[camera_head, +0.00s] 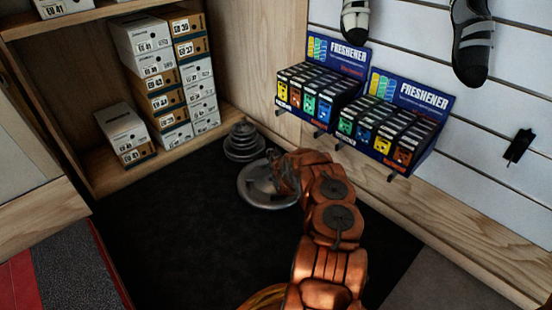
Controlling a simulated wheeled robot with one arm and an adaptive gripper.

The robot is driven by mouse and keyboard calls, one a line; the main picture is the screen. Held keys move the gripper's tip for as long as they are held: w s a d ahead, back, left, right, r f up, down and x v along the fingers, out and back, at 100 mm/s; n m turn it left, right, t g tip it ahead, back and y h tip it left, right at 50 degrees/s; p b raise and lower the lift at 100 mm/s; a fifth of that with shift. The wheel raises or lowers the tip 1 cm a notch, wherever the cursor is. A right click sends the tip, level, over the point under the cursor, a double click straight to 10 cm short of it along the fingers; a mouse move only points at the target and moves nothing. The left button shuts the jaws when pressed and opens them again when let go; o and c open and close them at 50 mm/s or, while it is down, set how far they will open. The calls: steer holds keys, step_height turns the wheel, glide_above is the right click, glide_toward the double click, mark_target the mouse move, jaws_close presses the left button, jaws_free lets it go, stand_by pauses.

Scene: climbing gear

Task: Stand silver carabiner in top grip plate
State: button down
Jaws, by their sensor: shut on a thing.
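My copper-coloured arm reaches up from the bottom of the head view. My gripper (283,178) is at its far end, small and dark, over the right side of a round silver-grey plate (252,196). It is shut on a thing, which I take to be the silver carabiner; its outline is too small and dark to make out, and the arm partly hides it. A stack of grey round plates (243,142), narrowing toward the top, stands just behind the silver plate. I cannot tell whether the held thing touches a plate.
A wooden shelf with shoe boxes (160,85) stands at the back left. Freshener displays (405,120) and climbing shoes (472,45) hang on the white slatted wall at right. The black mat (190,220) is clear left of my arm.

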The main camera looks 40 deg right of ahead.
steer(key=shift+s+d+f, duration=0.1)
steer(key=shift+f, duration=0.95)
step_height(320, 180, down, 5)
steer(key=b, duration=0.4)
steer(key=shift+f, duration=0.2)
steer(key=shift+f, duration=0.7)
stand_by(1.3)
steer(key=c, duration=1.5)
jaws_free()
steer(key=shift+s, duration=0.1)
steer(key=shift+s+a+r+p, duration=0.25)
steer(key=shift+s+a+p, duration=0.25)
steer(key=shift+p, duration=0.2)
steer(key=p+v, duration=0.5)
steer(key=v, duration=0.4)
steer(key=shift+s+a, duration=0.2)
steer(key=shift+a, duration=0.05)
steer(key=shift+f, duration=0.1)
